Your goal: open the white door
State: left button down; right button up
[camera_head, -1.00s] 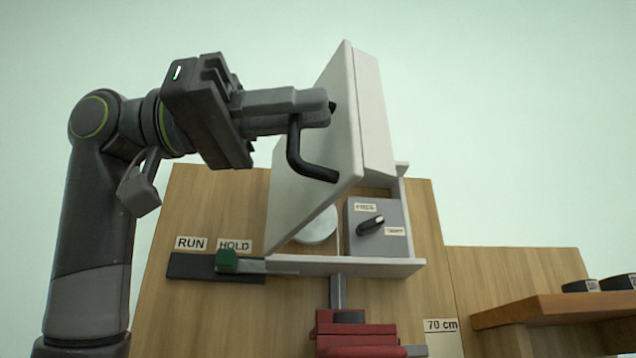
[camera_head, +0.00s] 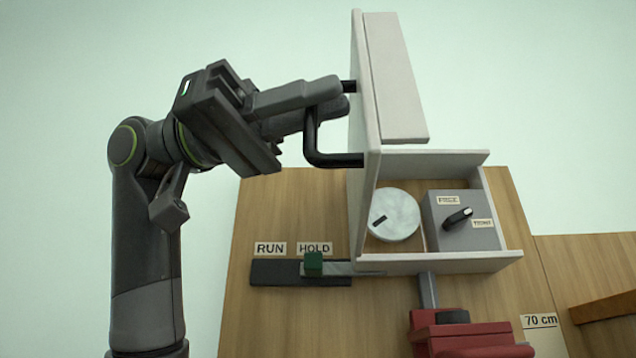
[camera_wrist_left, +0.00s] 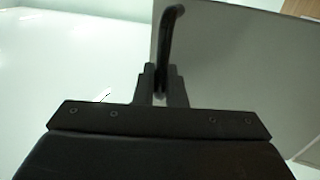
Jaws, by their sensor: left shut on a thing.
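The white door (camera_head: 366,190) stands swung out from its white box (camera_head: 440,264) at the upper middle of the head view, seen nearly edge-on. A black bar handle (camera_head: 330,160) sticks out from its left face. My left gripper (camera_head: 330,97) is shut on the handle. In the left wrist view the handle (camera_wrist_left: 171,35) rises from between the fingers (camera_wrist_left: 160,88), with the door's pale face (camera_wrist_left: 235,75) behind it. My right gripper is in neither view.
The box holds a round pale dial (camera_head: 396,218) and a grey switch block (camera_head: 470,232) with a black lever. Below are a RUN/HOLD slider with a green knob (camera_head: 313,263) and a red clamp (camera_head: 465,335).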

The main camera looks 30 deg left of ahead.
pick_arm(q)
jog(key=c, duration=1.9)
grip_release()
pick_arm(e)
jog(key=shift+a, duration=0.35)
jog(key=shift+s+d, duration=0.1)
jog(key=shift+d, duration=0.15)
